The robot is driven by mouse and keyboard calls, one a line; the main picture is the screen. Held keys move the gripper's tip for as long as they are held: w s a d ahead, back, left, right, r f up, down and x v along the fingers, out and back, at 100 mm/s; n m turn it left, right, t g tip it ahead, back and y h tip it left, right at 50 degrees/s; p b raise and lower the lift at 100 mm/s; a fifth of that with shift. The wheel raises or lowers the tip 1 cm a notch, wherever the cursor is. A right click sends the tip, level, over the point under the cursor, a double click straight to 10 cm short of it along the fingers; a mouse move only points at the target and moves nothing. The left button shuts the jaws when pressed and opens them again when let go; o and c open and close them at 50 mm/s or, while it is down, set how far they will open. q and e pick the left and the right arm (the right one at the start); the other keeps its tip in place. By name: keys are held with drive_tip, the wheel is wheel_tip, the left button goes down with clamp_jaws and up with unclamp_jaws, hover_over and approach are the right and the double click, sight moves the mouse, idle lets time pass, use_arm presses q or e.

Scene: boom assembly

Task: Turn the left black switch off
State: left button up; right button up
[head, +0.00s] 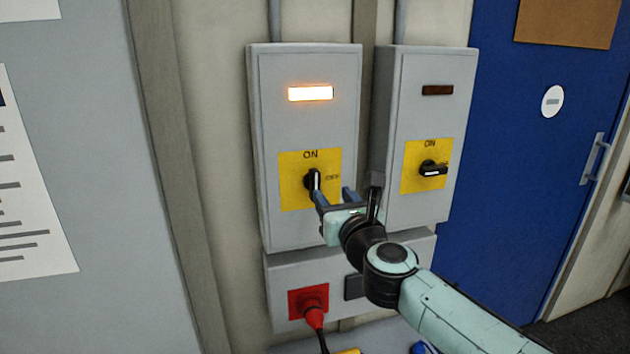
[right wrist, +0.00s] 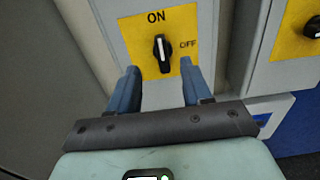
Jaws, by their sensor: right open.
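The left black switch (head: 313,182) sits on a yellow plate on the left grey box (head: 302,125). Its handle points up toward ON, and the lamp (head: 311,94) above it is lit. The same switch (right wrist: 161,50) shows upright in the right wrist view, with OFF marked to its right. My right gripper (head: 333,195) is open just below and in front of the switch, its fingers spread on either side in the right wrist view (right wrist: 157,78). In the head view a finger covers the switch's lower part. My left gripper is out of view.
A right grey box (head: 425,115) has its own black switch (head: 433,169), turned sideways, under a dark lamp (head: 437,90). Below the left box, a red plug (head: 313,310) with a cable sits in a lower box. A blue door (head: 510,150) stands at the right.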

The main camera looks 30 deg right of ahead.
sight(316, 177)
drive_tip(key=p+x, duration=0.3)
drive_tip(key=x, duration=1)
drive_tip(key=shift+w+a+p, duration=0.1)
drive_tip(key=shift+w+p, duration=0.05)
drive_tip(key=shift+p, duration=0.25)
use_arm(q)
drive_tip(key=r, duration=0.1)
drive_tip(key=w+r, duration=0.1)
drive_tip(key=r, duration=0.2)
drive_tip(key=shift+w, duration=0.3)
use_arm(e)
drive_tip(key=shift+f, duration=0.1)
clamp_jaws()
